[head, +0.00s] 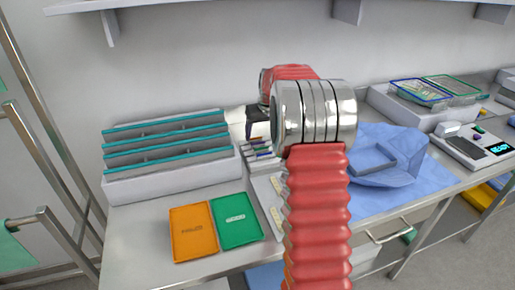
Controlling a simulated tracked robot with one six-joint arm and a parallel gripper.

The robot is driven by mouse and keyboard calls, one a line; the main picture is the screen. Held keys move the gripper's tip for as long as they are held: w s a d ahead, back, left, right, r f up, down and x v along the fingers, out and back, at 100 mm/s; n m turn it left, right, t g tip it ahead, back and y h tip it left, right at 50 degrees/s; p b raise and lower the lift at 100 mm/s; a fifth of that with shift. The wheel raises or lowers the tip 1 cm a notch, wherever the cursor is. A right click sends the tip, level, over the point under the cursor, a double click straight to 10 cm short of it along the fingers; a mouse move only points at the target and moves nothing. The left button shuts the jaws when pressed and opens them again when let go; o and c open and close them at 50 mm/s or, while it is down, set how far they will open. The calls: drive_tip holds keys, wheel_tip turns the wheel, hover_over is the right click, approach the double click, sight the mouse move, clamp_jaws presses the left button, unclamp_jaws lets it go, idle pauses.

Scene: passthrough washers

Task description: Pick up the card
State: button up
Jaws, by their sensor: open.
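My gripper (256,125) is partly hidden behind my red arm and its metal rings. Its dark end is above the back of the bench, beside the right end of the teal-edged rack, and its jaws are open. I see nothing held in it. Small pale card-like pieces (278,187) lie on a light surface below my gripper, partly covered by my arm. I cannot tell which of them, if any, is the card. White items with dark marks (260,150) lie just under my gripper, too small to make out.
The teal-edged rack (165,182) stands at the back left. An orange tray (192,232) and a green tray (236,219) lie in front of it. Blue cloth with a folded bundle (398,163) is at right. Beyond are mesh-lidded trays (420,93) and a display device (475,150). A shelf overhangs.

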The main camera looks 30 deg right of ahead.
drive_tip(key=x, duration=0.5)
drive_tip(key=shift+a, duration=0.15)
idle(0.3)
drive_tip(key=c, duration=1.1)
drive_tip(key=shift+r, duration=0.15)
wheel_tip(320, 180, up, 10)
drive_tip(key=shift+f, duration=0.15)
drive_tip(key=shift+s, duration=0.15)
idle(0.4)
